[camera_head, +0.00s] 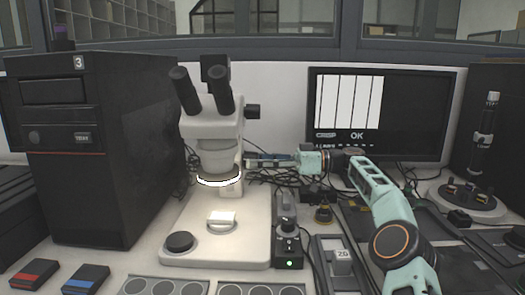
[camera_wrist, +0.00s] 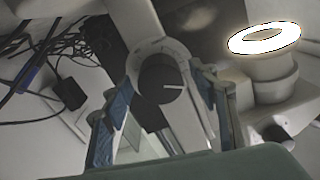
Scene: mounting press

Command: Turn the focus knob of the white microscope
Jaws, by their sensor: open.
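The white microscope (camera_head: 215,130) stands on its pale base left of centre in the head view, with black eyepieces and a lit ring light (camera_head: 218,181). The ring light also shows at the upper right of the wrist view (camera_wrist: 264,38). The focus knob (camera_wrist: 163,84) is a dark round knob with a white line, on the side of the microscope's column in the wrist view. My gripper (camera_wrist: 162,105) is open, with its blue-padded fingers on either side of the knob in the picture. I cannot tell whether they touch it. In the head view my gripper (camera_head: 262,160) is at the column's right side.
A black computer tower (camera_head: 90,150) stands left of the microscope. A monitor (camera_head: 410,115) stands behind my arm. A small black control box (camera_head: 288,245) is right of the base. Dark cables (camera_wrist: 70,50) hang near the gripper. Round-holed trays (camera_head: 165,287) lie at the front.

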